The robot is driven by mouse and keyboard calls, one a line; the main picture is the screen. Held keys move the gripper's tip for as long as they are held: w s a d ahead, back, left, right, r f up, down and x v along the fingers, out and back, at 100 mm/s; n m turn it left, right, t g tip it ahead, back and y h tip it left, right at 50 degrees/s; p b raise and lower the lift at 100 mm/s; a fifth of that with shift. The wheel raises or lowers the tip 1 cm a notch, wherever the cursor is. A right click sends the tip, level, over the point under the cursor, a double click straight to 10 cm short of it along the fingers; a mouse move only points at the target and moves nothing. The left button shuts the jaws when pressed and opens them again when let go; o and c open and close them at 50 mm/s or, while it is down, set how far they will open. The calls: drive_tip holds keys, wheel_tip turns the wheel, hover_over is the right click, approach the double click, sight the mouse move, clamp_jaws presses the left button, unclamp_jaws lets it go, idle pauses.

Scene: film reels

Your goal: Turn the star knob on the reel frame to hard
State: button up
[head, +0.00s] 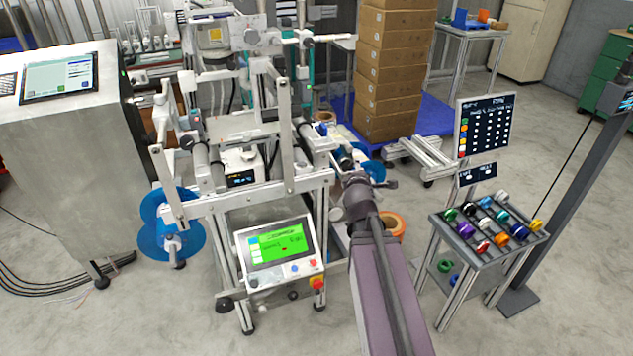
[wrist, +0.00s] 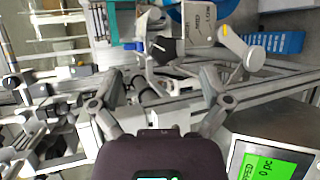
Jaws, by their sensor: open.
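In the wrist view a dark lobed knob (wrist: 168,50), which looks like the star knob, sits on the pale metal reel frame beyond my fingertips. A light plate (wrist: 198,22) with small sideways lettering stands beside it; I cannot read the knob's setting. My gripper (wrist: 158,92) is open and empty, its two fingers spread below the knob and apart from it. In the head view my gripper (head: 352,172) is at the right side of the reel frame (head: 262,190), and my arm hides part of that side. The knob cannot be made out there.
A green-screen panel (head: 277,247) is on the frame's front, left of my arm. Blue reels (head: 172,240) hang at its left. A stand of coloured rolls (head: 462,240) is at right, with stacked cartons (head: 388,75) behind. A pale lever (wrist: 240,48) sits right of the knob.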

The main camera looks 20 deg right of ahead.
drive_tip(key=s+a+r+m+g+y+p, duration=0.2)
drive_tip(key=s+a+m+g+p, duration=0.3)
drive_tip(key=a+p, duration=0.3)
drive_tip(key=s+a+r+m+g+y+p, duration=0.3)
drive_tip(key=s+a+r+m+g+p, duration=0.2)
drive_tip(key=a+p, duration=0.4)
drive_tip(key=shift+s+r+m+p, duration=0.2)
drive_tip(key=shift+s+m+p, duration=0.45)
drive_tip(key=shift+m+p, duration=0.5)
drive_tip(key=shift+a, duration=0.1)
drive_tip(key=shift+f, duration=0.1)
